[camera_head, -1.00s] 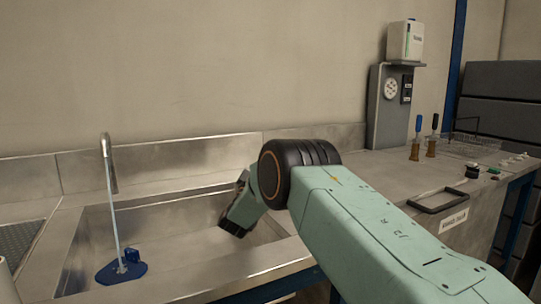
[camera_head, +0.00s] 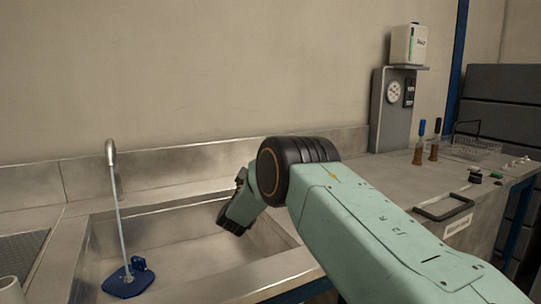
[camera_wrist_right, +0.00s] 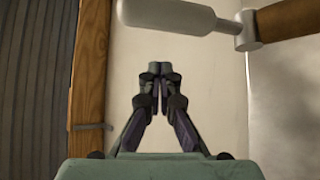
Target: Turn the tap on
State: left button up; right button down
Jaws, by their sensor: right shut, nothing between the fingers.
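The tap (camera_head: 111,158) stands at the left of the steel sink in the head view, with a bent grey spout at the top. A thin pale upright line runs from it down to a blue piece (camera_head: 127,281); I cannot tell whether the line is pipe or water. My right arm reaches in from the right, its dark end above the basin, right of the tap and apart from it in the picture. In the right wrist view my right gripper (camera_wrist_right: 160,70) is shut and empty. My left gripper is not in view.
The steel basin (camera_head: 180,225) lies under the arm's end. In the wrist view, a grey rounded bar (camera_wrist_right: 170,15) joined to a brown rod (camera_wrist_right: 290,22) lies beyond the fingertips. A gauge panel (camera_head: 393,110), two bottles and a wire basket (camera_head: 477,145) stand on the right counter.

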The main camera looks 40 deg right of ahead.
jog(key=w+v, duration=0.1)
jog(key=v, duration=0.8)
jog(key=shift+s+a+f+p, duration=0.15)
jog(key=shift+a+f+p, duration=0.05)
jog(key=shift+f+p, duration=0.25)
jog(key=shift+f, duration=0.1)
